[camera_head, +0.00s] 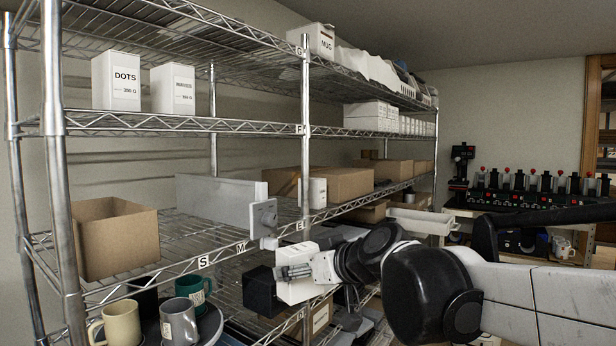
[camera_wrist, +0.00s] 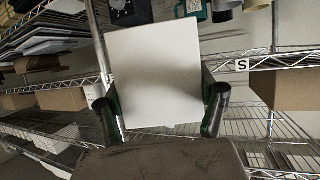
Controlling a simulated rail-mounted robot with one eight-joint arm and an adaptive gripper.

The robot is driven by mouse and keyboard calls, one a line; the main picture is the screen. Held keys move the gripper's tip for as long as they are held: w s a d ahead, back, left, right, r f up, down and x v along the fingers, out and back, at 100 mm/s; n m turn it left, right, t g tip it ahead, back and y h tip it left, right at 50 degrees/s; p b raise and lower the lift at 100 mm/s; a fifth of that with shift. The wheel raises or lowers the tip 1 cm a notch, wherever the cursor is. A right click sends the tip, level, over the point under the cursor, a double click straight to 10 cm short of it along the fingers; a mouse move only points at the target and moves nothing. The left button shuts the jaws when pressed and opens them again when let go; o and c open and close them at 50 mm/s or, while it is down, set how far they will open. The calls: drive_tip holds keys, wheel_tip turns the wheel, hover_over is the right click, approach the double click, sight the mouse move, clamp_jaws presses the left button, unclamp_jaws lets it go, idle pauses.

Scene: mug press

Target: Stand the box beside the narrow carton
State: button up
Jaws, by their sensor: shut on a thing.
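My gripper (camera_head: 294,273) is at the lower middle of the head view, in front of the rack and below its middle shelf. It is shut on a white box (camera_head: 297,292), which is partly covered by the fingers. In the wrist view the white box (camera_wrist: 155,70) shows a broad blank face, with a finger at each side. I cannot tell surely which is the narrow carton.
A rack post (camera_head: 305,130) stands between the left and right bays. The middle shelf has an open brown carton (camera_head: 115,238) and a grey panel (camera_head: 218,200). Mugs (camera_head: 178,320) stand lower left. A black box (camera_head: 262,291) is left of the held box. Bare shelf shows right of WAVES.

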drive_tip(key=s+a+r+n+g+y+p, duration=0.3)
drive_tip(key=s+a+r+p, duration=0.2)
drive_tip(key=a+r, duration=0.7)
drive_tip(key=shift+n, duration=0.3)
drive_tip(key=w+a+p, duration=0.1)
drive_tip(key=w+a, duration=0.2)
drive_tip(key=a, duration=0.1)
drive_tip(key=w+a, duration=0.4)
drive_tip(key=a, duration=0.1)
drive_tip(key=w+a+p, duration=0.1)
drive_tip(key=w+a, duration=0.3)
drive_tip(key=shift+w+a+r+p, duration=0.15)
drive_tip(key=shift+a+p, duration=0.1)
drive_tip(key=shift+p, duration=0.05)
drive_tip(key=shift+w+a+f+p, duration=0.1)
drive_tip(key=shift+f+p, duration=0.2)
drive_tip(key=shift+f, duration=1.5)
drive_tip(key=shift+f, duration=0.15)
drive_tip(key=o, duration=1.4)
